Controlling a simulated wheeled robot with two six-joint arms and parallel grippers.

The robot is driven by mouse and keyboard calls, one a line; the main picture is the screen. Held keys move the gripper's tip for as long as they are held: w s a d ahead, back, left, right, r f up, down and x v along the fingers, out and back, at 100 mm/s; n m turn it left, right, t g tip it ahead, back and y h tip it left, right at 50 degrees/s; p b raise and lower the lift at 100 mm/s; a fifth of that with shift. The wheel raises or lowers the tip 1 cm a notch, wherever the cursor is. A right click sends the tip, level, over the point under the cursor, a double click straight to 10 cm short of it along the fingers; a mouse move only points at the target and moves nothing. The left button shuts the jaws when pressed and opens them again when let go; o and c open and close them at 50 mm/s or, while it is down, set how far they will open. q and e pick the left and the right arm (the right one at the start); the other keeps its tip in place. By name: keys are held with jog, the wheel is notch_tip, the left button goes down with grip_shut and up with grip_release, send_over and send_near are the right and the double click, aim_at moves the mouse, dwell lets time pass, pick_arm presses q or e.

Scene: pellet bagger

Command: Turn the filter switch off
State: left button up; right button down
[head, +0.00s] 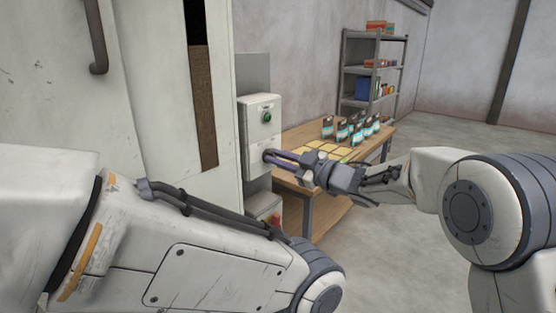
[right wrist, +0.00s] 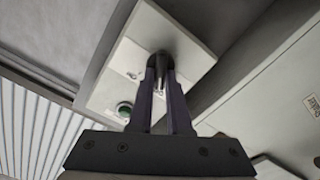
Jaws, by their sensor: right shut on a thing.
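The pale control box (head: 262,104) is fixed at the side of the large machine. A round green knob or button (head: 267,117) is on its upper part; it also shows in the right wrist view (right wrist: 124,109). My right gripper (head: 268,155) reaches the lower part of the box front. Its two purple fingers are shut on a dark switch (right wrist: 160,60), with the fingers on either side of it. The fingers largely hide the switch in the head view, and its label is too small to read. My left gripper is not in view.
A wooden table (head: 312,183) right of the box holds flat yellowish packets (head: 326,150) and several standing bags (head: 355,131). A shelf rack (head: 372,70) stands behind. The large pale machine (head: 155,75) is at left. Open floor lies at right.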

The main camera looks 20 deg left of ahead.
jog(key=c, duration=0.9)
grip_release()
jog(key=shift+o, duration=0.2)
jog(key=b+v, duration=0.2)
jog(key=v, duration=0.8)
jog(key=shift+d, duration=0.25)
jog(key=shift+r, duration=0.1)
